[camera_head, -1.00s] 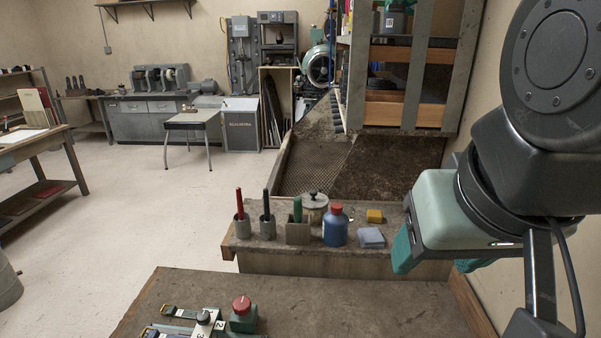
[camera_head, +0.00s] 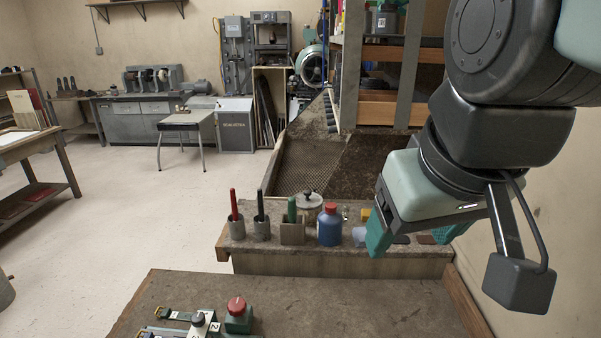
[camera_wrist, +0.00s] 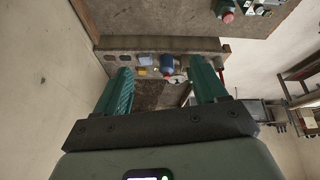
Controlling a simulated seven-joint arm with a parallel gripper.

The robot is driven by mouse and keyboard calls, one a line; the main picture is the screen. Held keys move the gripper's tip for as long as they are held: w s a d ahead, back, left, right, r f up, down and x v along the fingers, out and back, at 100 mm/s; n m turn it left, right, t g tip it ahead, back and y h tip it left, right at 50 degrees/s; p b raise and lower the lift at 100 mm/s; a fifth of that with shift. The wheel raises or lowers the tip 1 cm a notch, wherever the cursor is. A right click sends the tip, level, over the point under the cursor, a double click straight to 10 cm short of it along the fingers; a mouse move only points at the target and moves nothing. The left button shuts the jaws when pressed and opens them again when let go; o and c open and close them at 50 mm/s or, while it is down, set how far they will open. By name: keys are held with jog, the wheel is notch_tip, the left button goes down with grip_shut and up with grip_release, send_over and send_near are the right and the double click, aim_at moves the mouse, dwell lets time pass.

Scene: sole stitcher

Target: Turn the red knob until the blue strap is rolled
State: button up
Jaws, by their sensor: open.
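The red knob (camera_head: 236,306) sits on a green block on the near bench, at the bottom of the head view. It also shows at the top right of the wrist view (camera_wrist: 228,17). Beside it is a black knob (camera_head: 198,320) among green and white strap-like parts, cut off by the lower edge. I cannot make out the blue strap clearly. My gripper (camera_head: 414,240) hangs right of and well beyond the red knob, apart from it. Its teal fingers are spread and empty, as the wrist view also shows (camera_wrist: 163,75).
The near bench top (camera_head: 350,306) is clear right of the knob. On the ledge behind stand a blue bottle with a red cap (camera_head: 330,228), tool holders (camera_head: 292,232) and a yellow block (camera_head: 365,214). A wall (camera_head: 540,240) runs along the right.

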jog(key=w+a+f+n+g, duration=0.2)
jog(key=w+a+n, duration=0.35)
jog(key=w, duration=0.35)
jog(key=n+g+y, duration=0.3)
jog(key=n+g, duration=0.3)
jog(key=n, duration=1.3)
send_over(237, 304)
jog(key=w+d, duration=0.3)
notch_tip(237, 304, down, 28)
jog(key=r, duration=0.1)
jog(key=x, duration=1)
jog(key=shift+s+f, duration=0.1)
jog(key=c, duration=1)
